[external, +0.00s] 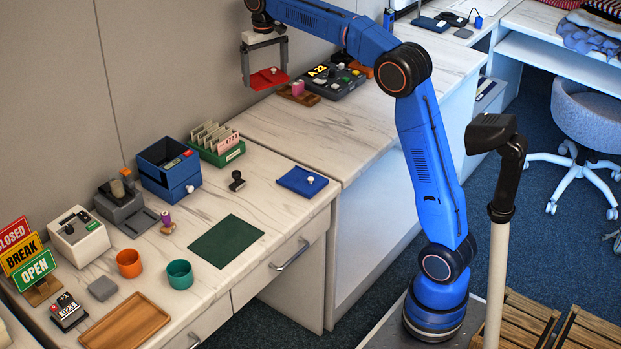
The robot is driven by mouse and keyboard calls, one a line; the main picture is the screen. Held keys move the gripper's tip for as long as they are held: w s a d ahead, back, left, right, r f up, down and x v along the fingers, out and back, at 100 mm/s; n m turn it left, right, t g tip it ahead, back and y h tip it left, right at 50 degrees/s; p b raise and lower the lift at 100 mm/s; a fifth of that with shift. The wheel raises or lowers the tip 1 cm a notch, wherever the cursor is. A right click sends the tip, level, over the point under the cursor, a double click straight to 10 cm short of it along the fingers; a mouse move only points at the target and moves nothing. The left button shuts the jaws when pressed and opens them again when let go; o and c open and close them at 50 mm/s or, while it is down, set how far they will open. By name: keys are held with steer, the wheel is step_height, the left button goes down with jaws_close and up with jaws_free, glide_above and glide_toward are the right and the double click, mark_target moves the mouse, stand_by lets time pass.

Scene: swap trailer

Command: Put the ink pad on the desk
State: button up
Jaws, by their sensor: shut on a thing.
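A flat red pad with a small pale knob, which looks like the ink pad (264,79), is between the fingers of my gripper (266,76). My gripper is shut on it and holds it up near the back wall, left of the number display. The desk (205,205) has a pale marble-look top and stands at the left and centre. I cannot tell exactly how high the red pad is above the worktop.
A dark console with a number display (334,80) and a wooden stamp stand (297,94) are close to my gripper. A green mat (226,241), a blue box (168,170), a green card rack (217,148) and a black stamp (236,181) are on the desk. Bare top lies around the mat.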

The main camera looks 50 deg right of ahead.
steer(key=a+r+n, duration=0.1)
steer(key=n, duration=0.2)
steer(key=shift+s+a+r+n, duration=0.15)
steer(key=shift+a+r+n, duration=0.2)
steer(key=shift+n, duration=0.05)
steer(key=s+d+f, duration=0.2)
steer(key=d, duration=0.5)
steer(key=s+d+f, duration=0.1)
steer(key=s+d, duration=0.1)
steer(key=d, duration=0.5)
glide_toward(354, 104)
step_height(354, 104, down, 6)
steer(key=shift+a+f, duration=0.1)
steer(key=shift+a, duration=0.05)
steer(key=o, duration=0.9)
steer(key=shift+f, duration=0.1)
